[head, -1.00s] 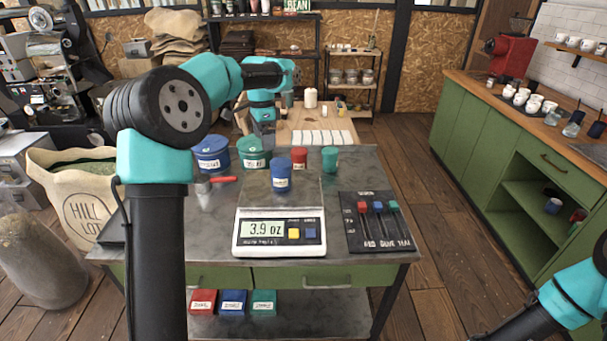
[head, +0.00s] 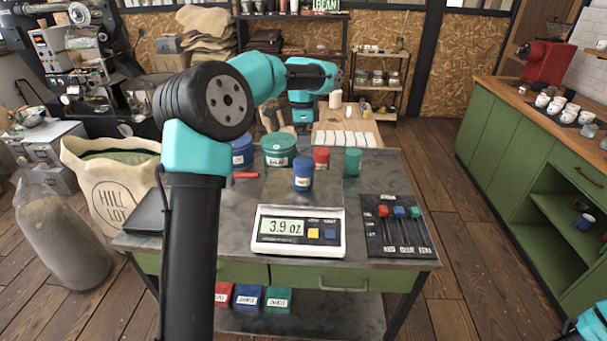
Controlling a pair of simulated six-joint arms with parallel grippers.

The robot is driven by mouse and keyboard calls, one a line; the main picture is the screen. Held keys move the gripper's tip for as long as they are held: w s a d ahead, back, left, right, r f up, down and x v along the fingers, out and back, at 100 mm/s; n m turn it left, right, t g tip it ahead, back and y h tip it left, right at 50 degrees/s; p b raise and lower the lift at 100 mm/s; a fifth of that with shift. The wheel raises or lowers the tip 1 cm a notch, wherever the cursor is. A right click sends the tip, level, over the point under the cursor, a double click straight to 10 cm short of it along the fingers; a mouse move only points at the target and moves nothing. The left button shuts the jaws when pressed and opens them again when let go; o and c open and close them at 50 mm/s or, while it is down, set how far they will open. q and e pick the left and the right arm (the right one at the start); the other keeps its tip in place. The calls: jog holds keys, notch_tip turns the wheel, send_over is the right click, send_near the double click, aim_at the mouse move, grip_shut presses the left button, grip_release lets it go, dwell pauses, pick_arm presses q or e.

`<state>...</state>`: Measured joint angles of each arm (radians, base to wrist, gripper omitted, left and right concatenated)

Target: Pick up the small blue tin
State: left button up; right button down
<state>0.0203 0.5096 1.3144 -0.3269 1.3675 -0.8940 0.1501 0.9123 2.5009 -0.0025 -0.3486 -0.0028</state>
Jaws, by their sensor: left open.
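The small blue tin (head: 303,175) stands upright on the pan of a white scale (head: 265,246), whose display reads 3.9 oz. My left gripper (head: 302,128) hangs from its teal wrist beyond the tin, above it in the picture. It is apart from the tin and holds nothing that I can see. Its fingers are small and hard to make out. My right gripper is out of view; only a bit of my right arm shows at the lower right corner.
Behind the scale stand a larger blue tin (head: 241,152), a larger green tin (head: 279,149), a small red tin (head: 321,158) and a small green tin (head: 353,161). A black slider board (head: 395,240) lies right of the scale. A red handle (head: 246,175) pokes out behind my left arm.

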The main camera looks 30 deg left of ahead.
aim_at(302, 161)
pick_arm(q)
notch_tip(302, 161, down, 7)
jog(key=shift+s+d+r, duration=0.1)
jog(key=shift+r, duration=0.1)
jog(key=shift+f, duration=0.1)
jog(key=shift+s+d+f, duration=0.1)
jog(key=shift+s+f, duration=0.05)
jog(key=shift+f, duration=2.35)
jog(key=shift+c, duration=0.5)
jog(key=c, duration=1)
jog(key=shift+r, duration=0.1)
